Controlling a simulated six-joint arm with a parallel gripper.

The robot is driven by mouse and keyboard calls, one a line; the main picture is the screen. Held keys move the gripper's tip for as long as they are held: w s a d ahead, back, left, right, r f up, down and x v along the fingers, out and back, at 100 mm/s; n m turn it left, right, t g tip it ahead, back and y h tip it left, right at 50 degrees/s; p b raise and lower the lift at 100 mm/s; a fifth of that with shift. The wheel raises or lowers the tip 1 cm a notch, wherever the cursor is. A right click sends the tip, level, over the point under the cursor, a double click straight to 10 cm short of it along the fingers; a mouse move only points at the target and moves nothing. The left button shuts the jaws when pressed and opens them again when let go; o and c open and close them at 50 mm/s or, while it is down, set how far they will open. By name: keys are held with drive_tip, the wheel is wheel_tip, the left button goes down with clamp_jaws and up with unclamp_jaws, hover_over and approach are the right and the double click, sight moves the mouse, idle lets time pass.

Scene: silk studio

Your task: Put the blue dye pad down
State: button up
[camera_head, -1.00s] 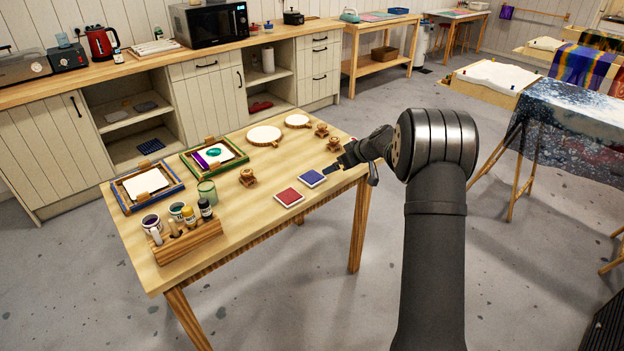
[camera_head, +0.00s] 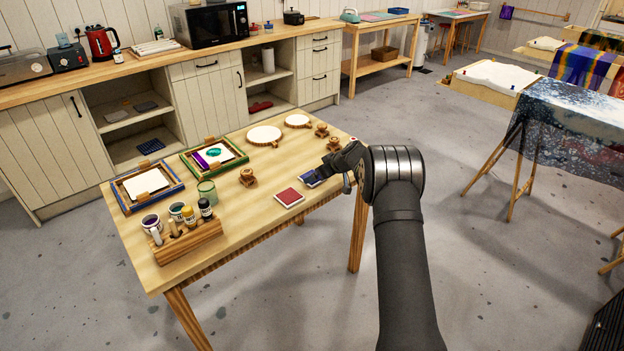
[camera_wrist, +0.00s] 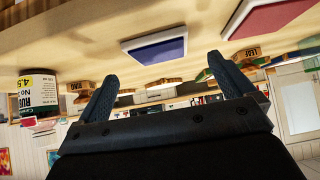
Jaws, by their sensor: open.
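The blue dye pad (camera_head: 310,179) lies flat on the wooden table near its right edge, partly covered by my gripper (camera_head: 325,173) in the head view. In the wrist view, which is upside down, the blue pad (camera_wrist: 157,46) shows whole, with a white base, on the table surface. My gripper (camera_wrist: 161,68) is open there, with its two fingers spread to either side and the pad beyond the tips. Nothing is between the fingers. Whether a finger touches the pad cannot be told.
A red dye pad (camera_head: 289,198) lies just beside the blue one. Wooden stamps (camera_head: 248,178), round hoops (camera_head: 264,136), two framed trays (camera_head: 214,156), a green can (camera_head: 207,191) and a bottle rack (camera_head: 187,241) occupy the rest. Bare table (camera_head: 245,222) lies left of the red pad.

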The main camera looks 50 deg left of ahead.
drive_tip(key=shift+x, duration=2.2)
drive_tip(key=shift+c, duration=0.5)
drive_tip(key=shift+r, duration=0.1)
drive_tip(key=c, duration=1.1)
drive_tip(key=shift+r, duration=0.55)
wheel_tip(320, 180, up, 3)
drive_tip(key=shift+a+f, duration=0.1)
drive_tip(key=w+d+r, duration=0.5)
drive_tip(key=d+r, duration=0.2)
drive_tip(key=d, duration=0.3)
drive_tip(key=shift+d, duration=0.4)
